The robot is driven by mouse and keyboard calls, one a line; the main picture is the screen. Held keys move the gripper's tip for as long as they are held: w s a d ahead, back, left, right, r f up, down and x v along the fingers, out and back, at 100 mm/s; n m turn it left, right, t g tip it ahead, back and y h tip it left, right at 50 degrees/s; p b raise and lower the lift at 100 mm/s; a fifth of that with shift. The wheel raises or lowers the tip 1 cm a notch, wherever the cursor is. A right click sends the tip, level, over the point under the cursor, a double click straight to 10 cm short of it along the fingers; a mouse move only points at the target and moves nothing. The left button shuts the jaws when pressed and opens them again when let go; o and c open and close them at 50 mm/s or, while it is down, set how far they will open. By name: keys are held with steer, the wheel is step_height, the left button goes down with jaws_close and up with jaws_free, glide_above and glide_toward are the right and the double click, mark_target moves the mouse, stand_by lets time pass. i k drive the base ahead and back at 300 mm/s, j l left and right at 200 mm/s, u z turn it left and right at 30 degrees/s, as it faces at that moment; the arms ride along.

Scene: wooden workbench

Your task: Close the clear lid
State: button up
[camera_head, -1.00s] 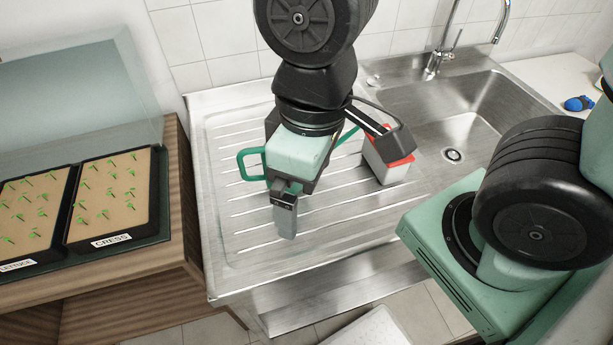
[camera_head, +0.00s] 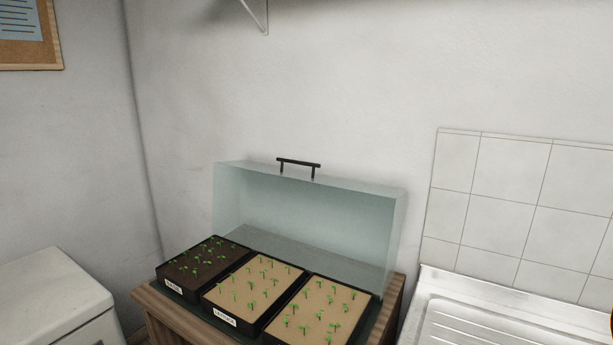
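The clear lid (camera_head: 310,215) is a bluish see-through box cover. It stands raised and tipped back at the rear of the seedling base, against the wall side, so the trays lie uncovered. A black bar handle (camera_head: 298,164) sits on its upper edge. In front of it are three black seedling trays: one with dark soil (camera_head: 205,262), a middle one with tan soil (camera_head: 252,290) and a right one with tan soil (camera_head: 320,308). They stand on a dark base on a wooden bench (camera_head: 165,305). My gripper is outside the view now.
A metal sink drainboard (camera_head: 480,325) is at the lower right, beside the bench. A white box-like unit (camera_head: 55,295) stands at the lower left. A shelf bracket (camera_head: 258,15) hangs on the wall above the lid.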

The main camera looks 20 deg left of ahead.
mark_target(321, 178)
steer(key=k+j, duration=0.15)
steer(key=j, duration=0.6)
steer(key=k+j, duration=0.15)
steer(key=j, duration=1)
